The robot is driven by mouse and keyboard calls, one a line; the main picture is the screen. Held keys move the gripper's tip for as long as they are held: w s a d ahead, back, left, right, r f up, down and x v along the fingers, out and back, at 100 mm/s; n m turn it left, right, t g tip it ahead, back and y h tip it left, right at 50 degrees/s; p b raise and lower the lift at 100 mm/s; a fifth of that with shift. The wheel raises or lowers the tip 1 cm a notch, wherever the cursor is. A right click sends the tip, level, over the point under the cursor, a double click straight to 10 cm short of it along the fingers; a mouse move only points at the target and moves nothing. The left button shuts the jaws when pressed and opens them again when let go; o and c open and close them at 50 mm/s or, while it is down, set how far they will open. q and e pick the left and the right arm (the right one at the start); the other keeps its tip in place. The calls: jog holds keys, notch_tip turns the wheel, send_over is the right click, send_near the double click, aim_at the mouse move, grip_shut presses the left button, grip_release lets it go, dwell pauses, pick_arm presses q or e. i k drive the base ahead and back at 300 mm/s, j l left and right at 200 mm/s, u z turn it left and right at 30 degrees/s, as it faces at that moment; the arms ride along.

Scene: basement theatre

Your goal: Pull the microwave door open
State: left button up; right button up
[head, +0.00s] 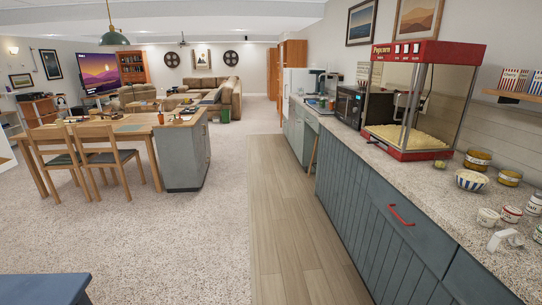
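The microwave (347,105) is a dark box with a small lit display. It stands on the speckled counter along the right wall, just beyond the red popcorn machine. Its front faces left over the wooden floor strip and is seen at a steep angle. The door looks shut, and its handle is too small to make out. The popcorn machine hides part of the microwave's near side. Neither of my grippers is in view.
The popcorn machine (424,100) stands on the counter (420,180). Jars and a striped bowl (470,180) sit nearer. The wooden floor strip (290,215) is clear. A table with chairs (112,157) stands left.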

aim_at(344, 97)
jog(key=i+j+z, duration=0.1)
jog(key=i+z, duration=0.25)
jog(key=i, duration=2.1)
jog(key=i+z, duration=0.3)
jog(key=i, duration=0.3)
jog(key=i+j+z, duration=0.3)
jog(key=i, duration=0.3)
